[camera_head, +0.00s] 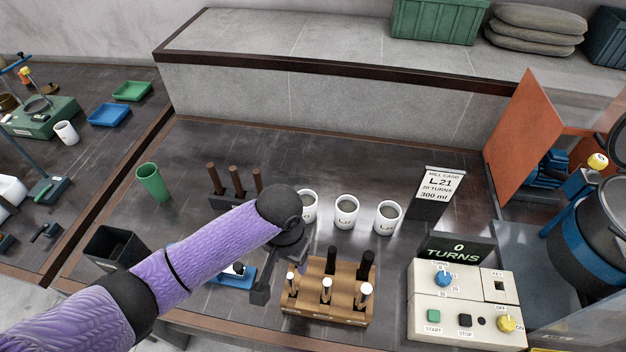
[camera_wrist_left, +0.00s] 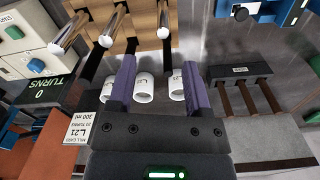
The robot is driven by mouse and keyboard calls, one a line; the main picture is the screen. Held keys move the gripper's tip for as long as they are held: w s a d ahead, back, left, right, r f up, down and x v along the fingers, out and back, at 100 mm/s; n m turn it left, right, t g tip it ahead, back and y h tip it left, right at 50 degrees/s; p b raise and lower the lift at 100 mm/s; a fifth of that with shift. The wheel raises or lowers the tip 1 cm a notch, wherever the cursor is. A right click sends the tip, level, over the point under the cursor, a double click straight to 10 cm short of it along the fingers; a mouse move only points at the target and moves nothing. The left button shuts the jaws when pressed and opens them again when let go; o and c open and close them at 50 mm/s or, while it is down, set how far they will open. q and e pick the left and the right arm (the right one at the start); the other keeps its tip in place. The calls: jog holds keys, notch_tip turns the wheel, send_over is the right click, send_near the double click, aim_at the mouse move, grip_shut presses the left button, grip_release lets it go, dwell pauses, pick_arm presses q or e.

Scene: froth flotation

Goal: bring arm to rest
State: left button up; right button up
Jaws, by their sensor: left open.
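My left arm, in a purple sleeve, reaches in from the lower left of the head view. My left gripper (camera_head: 268,284) points down over the bench, just left of the wooden rack (camera_head: 323,311). In the left wrist view the two fingers of the left gripper (camera_wrist_left: 158,65) are apart with nothing held between them. White cups (camera_wrist_left: 144,88) show beyond the fingers there. My right gripper is in neither view.
Three white cups (camera_head: 346,212) stand behind the rack, one partly hidden by my wrist. A control box (camera_head: 466,306) and mill card (camera_head: 439,188) stand right. A green cup (camera_head: 151,181), dark bin (camera_head: 112,249) and brown-rod holder (camera_head: 232,197) stand left. Bench space behind the cups is clear.

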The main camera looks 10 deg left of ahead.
pick_arm(q)
jog(key=s+d+t+h, duration=0.2)
jog(key=s+d, duration=0.1)
jog(key=s, duration=0.3)
jog(key=s+a+r+n+t+y, duration=0.1)
jog(key=s+a+r+t+y, duration=0.15)
jog(key=s+a, duration=0.5)
jog(key=s+a+f+g+b, duration=0.15)
jog(key=f+b, duration=0.65)
jog(key=f, duration=1)
jog(key=s+a+f+g+b, duration=0.15)
jog(key=f+b, duration=0.75)
jog(key=f, duration=1)
jog(key=s+f+b, duration=0.4)
jog(key=s+f, duration=0.2)
jog(key=f, duration=0.2)
jog(key=s+a+f+b, duration=0.1)
jog(key=s+f+b, duration=0.4)
jog(key=s+f, duration=0.2)
notch_tip(320, 180, down, 2)
jog(key=shift+a+f+g, duration=0.15)
jog(key=shift+a+g, duration=0.15)
jog(key=shift+g, duration=0.15)
